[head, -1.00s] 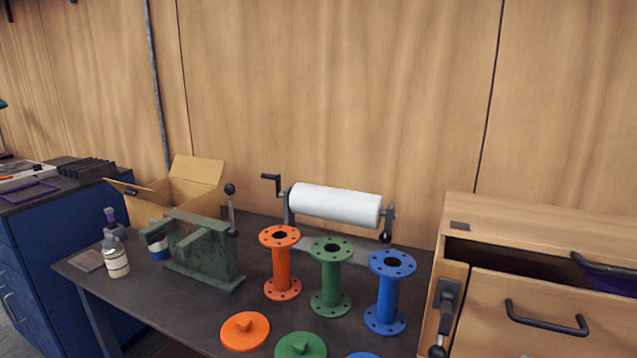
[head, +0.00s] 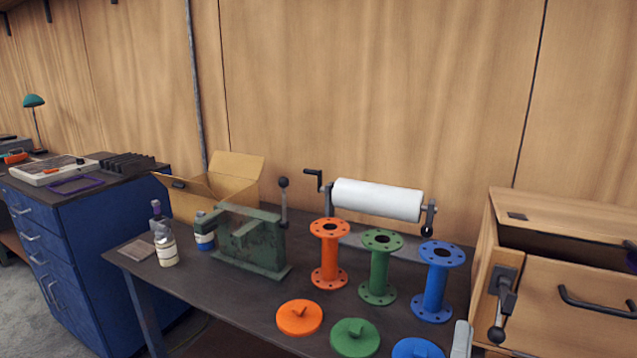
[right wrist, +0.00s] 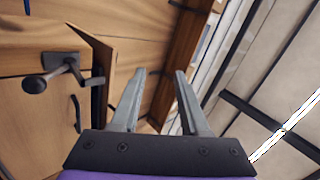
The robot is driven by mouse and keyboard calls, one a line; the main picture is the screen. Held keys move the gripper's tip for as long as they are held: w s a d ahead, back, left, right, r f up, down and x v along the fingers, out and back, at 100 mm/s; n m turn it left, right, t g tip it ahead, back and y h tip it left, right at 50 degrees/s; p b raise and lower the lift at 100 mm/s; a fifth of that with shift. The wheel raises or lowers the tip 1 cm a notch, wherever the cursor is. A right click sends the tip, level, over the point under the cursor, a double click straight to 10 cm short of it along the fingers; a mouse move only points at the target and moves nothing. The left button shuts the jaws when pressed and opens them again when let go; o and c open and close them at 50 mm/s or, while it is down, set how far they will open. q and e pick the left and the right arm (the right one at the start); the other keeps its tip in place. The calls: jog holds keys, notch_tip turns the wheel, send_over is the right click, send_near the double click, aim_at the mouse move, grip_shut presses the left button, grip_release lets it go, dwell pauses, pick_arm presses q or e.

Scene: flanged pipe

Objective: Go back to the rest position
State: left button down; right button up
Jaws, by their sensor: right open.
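My right gripper (right wrist: 160,72) is open and empty in the right wrist view, its two grey fingers apart in front of the wooden cabinet. In the head view a grey part of it (head: 461,340) shows at the bottom edge, between the blue flange lid (head: 418,348) and the cabinet. My left gripper is in neither view. An orange flanged pipe (head: 329,255), a green one (head: 379,268) and a blue one (head: 435,283) stand upright on the table. An orange lid (head: 299,318) and a green lid (head: 354,338) lie in front of them.
A white roll (head: 376,199) on a crank stand is behind the pipes. A green vise (head: 250,242), bottles (head: 164,240) and an open cardboard box (head: 238,180) stand at left. The wooden cabinet (head: 590,290) bounds the right side, with a lever handle (head: 500,305).

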jog(key=w+a+f+n+g+y, duration=0.35)
jog(key=f+n+y, duration=0.3)
jog(key=f, duration=0.25)
jog(key=w+a+f+n+g+y, duration=0.2)
jog(key=a+f+n+g+y, duration=0.15)
jog(key=f+n+y, duration=0.35)
jog(key=s+d+f+n+g+h, duration=0.1)
jog(key=s+d+f+n+g, duration=0.15)
jog(key=s+f+g, duration=0.55)
jog(key=s+d+f+n+g+h, duration=0.15)
jog(key=s+f+n+g, duration=0.25)
jog(key=s+f, duration=0.45)
pick_arm(q)
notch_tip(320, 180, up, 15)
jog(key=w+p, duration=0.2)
jog(key=p, duration=1.1)
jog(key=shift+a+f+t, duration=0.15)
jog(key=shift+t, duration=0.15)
pick_arm(e)
notch_tip(320, 180, up, 12)
jog(key=w, duration=0.2)
jog(key=shift+w+d+r, duration=0.2)
jog(key=shift+w+r, duration=0.05)
jog(key=shift+w, duration=0.15)
jog(key=shift+s, duration=0.1)
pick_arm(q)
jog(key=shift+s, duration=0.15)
pick_arm(e)
jog(key=shift+s, duration=0.1)
